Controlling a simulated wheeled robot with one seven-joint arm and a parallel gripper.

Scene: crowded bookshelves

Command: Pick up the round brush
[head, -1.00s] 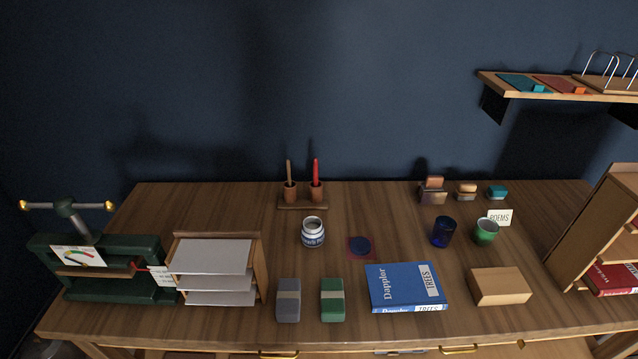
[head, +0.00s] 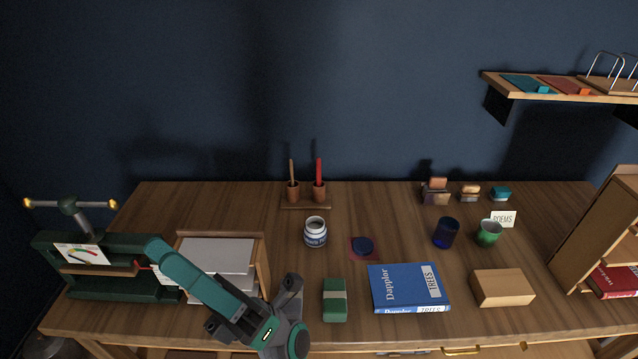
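Two brush-like tools stand upright in reddish-brown cups on a small wooden stand at the back of the desk. The left one has a tan handle (head: 292,172) and the right one a red handle (head: 319,172). Their lower ends are hidden in the cups, so I cannot tell which is the round brush. My teal and dark grey arm (head: 205,285) reaches over the front left of the desk, well in front of the cups. My gripper's fingers cannot be made out clearly, and I see nothing held.
A white-and-blue jar (head: 316,232) stands in front of the cups. A paper tray (head: 262,262) and green press (head: 110,285) stand at left. A green block (head: 335,300), blue book (head: 408,288) and wooden box (head: 502,287) line the front. The back middle is clear.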

